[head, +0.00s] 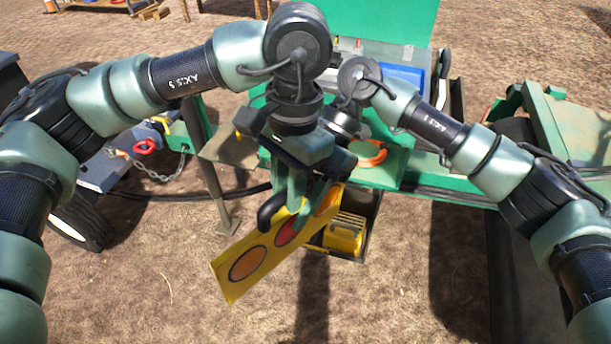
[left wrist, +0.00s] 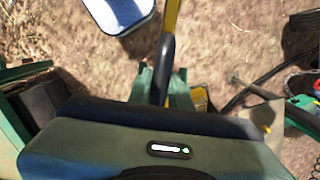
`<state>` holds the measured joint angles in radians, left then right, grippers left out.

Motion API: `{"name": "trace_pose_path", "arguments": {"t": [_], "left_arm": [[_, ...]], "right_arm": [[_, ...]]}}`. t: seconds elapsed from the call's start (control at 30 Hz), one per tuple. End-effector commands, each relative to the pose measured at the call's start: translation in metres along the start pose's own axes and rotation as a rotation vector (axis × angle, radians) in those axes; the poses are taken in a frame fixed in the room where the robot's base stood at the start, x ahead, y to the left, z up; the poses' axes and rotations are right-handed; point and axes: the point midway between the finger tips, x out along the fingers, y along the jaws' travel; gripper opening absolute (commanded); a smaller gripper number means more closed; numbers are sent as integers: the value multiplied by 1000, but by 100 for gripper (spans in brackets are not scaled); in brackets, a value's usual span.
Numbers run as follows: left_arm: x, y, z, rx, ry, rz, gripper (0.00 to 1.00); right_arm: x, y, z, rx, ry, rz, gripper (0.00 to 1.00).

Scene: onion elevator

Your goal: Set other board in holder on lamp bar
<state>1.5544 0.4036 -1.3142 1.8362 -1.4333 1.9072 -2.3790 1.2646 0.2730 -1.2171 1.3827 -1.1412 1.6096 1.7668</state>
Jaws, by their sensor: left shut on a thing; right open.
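A yellow board (head: 238,272) with round orange and red lamps hangs tilted in front of the green machine in the head view. My left gripper (head: 285,203) is shut on this board near its upper part, at a black hook-shaped handle. The left wrist view shows the board (left wrist: 172,14) almost edge-on between the green fingers (left wrist: 164,86). My right gripper (head: 343,124) is behind the left one, by the machine; its fingers are mostly hidden. A green bar (head: 450,192) runs along the machine's near side. I cannot pick out a holder on it.
A dark open box (head: 374,226) with a yellow item (head: 343,238) sits below the machine, right behind the board. An orange ring (head: 371,155) lies on the green plate. A chain (head: 160,177) and red hook (head: 144,147) are at left. The ground in front is clear.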

Motion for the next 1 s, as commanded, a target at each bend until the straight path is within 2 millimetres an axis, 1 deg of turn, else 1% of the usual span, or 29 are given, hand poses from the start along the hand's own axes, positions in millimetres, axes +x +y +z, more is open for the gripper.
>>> {"name": "trace_pose_path", "arguments": {"t": [0.03, 0.1, 0.2, 0.53, 0.57, 0.6, 0.67, 0.7, 0.73, 1.0], "left_arm": [[-1, 0, 0, 0, 2, 0, 0], [-1, 0, 0, 0, 2, 0, 0], [-1, 0, 0, 0, 2, 0, 0], [-2, 0, -1, -1, 8, 1, 0], [-2, 0, -2, -1, 9, 1, 0], [-3, 0, -2, -1, 10, 1, 0], [-3, 0, -2, -1, 11, 1, 0], [-3, 0, -2, -1, 12, 1, 0], [-3, 0, -2, -1, 13, 1, 0], [-4, 2, -3, 4, 15, 3, 0]], "right_arm": [[7, 0, -1, -1, 2, -1, 45], [15, 0, 0, -2, 1, 0, 45], [21, 0, 0, -2, 1, 1, 45], [27, 0, -1, -2, 2, -1, 45], [27, 0, -1, -2, 2, -1, 42], [27, 0, -1, -2, 2, -2, 31], [27, 0, -1, -2, 2, -2, 15], [28, 0, -1, -2, 2, -3, 4], [28, 0, -1, -2, 2, -3, 0], [29, 0, -1, -3, 3, -2, 0]]}}
